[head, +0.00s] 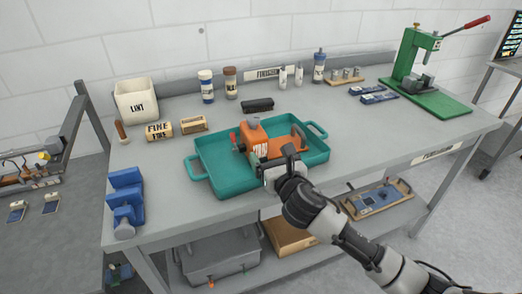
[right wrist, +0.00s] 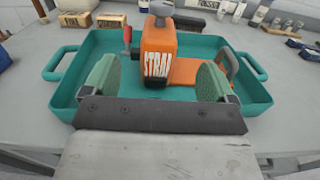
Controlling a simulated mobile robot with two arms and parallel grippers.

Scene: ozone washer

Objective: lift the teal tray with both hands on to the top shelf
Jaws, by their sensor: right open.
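The teal tray (head: 216,150) lies flat on the grey workbench, with a loop handle at its left end and another at its right end. It also shows in the right wrist view (right wrist: 75,68). An orange device (head: 268,146) marked STRAP sits in the tray, also seen in the right wrist view (right wrist: 157,62). My right gripper (right wrist: 157,82) is open and empty, its two green pads spread in front of the orange device, over the tray's near side. It hides part of the tray's front in the head view (head: 279,172). My left gripper is not in view.
Left of the tray are a blue block fixture (head: 125,200), a LINT bin (head: 137,101) and a FINE box (head: 159,131). Bottles (head: 206,86) stand behind. A green press (head: 420,70) stands at the right. A lower shelf holds a grey bin (head: 222,258) and a board (head: 377,197).

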